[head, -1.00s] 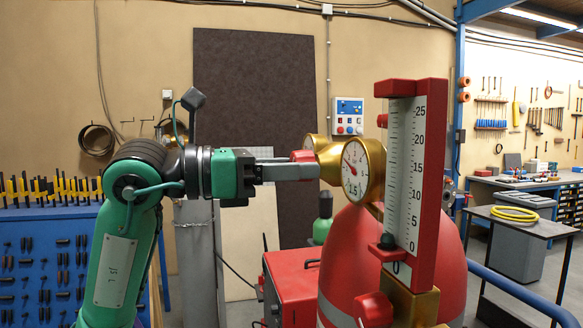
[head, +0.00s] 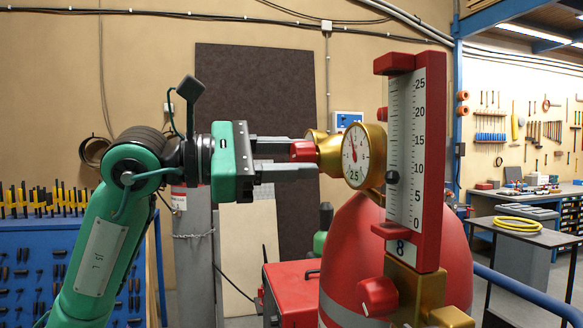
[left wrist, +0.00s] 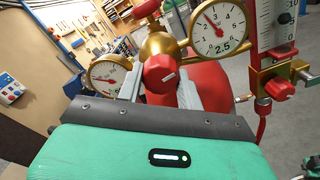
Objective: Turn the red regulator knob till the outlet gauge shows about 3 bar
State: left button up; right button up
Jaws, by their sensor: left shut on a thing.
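The red regulator knob (head: 303,151) is between the fingers of my left gripper (head: 288,156), at the left end of the brass regulator (head: 330,154). In the left wrist view the knob (left wrist: 159,73) shows a pale mark, with a grey finger on each side, shut on it. The white gauge facing the head camera (head: 356,155) reads 2.5 in its window, its red needle pointing up and left; it also shows at right in the left wrist view (left wrist: 222,30). A second gauge (left wrist: 107,76) stands left of the knob, its reading unclear. My right gripper is out of view.
A red-framed flow tube (head: 409,150) stands right of the gauge, with a dark ball at about 8 and a readout of 8. A red knob (head: 378,295) is below it. The red cylinder (head: 345,245) stands below the regulator.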

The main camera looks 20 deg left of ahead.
pick_arm(q)
jog(key=shift+m, duration=0.9)
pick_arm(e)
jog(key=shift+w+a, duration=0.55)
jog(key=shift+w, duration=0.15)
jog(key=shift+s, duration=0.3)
pick_arm(q)
jog(key=o, duration=1)
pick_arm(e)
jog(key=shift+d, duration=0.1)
pick_arm(q)
jog(key=shift+a+b, duration=0.1)
jog(key=shift+b, duration=0.2)
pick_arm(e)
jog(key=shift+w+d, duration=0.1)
